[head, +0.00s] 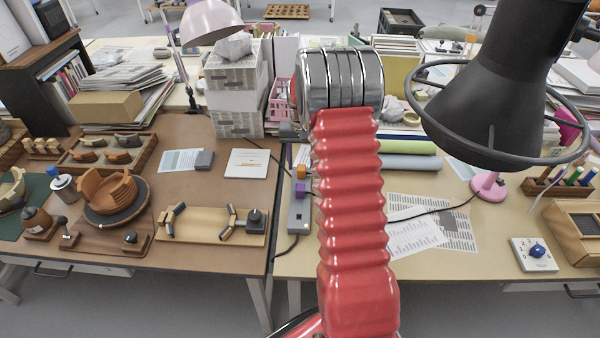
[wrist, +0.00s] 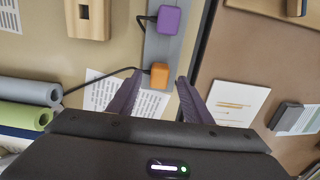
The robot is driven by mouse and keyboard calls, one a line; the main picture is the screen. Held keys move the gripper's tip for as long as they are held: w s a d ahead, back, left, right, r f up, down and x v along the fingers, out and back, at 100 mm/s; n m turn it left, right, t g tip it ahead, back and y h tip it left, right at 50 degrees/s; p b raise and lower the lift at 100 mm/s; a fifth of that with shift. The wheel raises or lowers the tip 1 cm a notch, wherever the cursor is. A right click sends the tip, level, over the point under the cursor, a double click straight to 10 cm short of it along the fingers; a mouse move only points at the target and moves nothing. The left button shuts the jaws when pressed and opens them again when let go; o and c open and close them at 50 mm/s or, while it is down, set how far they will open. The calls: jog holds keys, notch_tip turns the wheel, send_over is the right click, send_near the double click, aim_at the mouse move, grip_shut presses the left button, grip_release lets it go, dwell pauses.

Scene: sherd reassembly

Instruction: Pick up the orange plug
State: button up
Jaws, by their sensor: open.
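The orange plug (wrist: 159,75) sits on a grey power strip (wrist: 158,48) in the wrist view, with a black cable running off to the left. It also shows in the head view (head: 301,172), just left of my red arm. A purple plug (wrist: 168,19) sits further along the same strip. My gripper (wrist: 160,79) is open and empty. Its two dark fingers point toward the strip, with the orange plug between the fingertips in the picture. I cannot tell how high the tips are above it. In the head view my arm hides the gripper.
The strip lies on the right-hand table near the seam with the brown table. A wooden block (wrist: 88,18), rolled mats (wrist: 28,92) and a white pad (wrist: 236,103) lie around it. In the head view, a black lamp (head: 490,95) hangs over the right table.

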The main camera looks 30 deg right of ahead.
jog(key=shift+f, duration=1.35)
jog(key=shift+c, duration=0.4)
jog(key=c, duration=1.1)
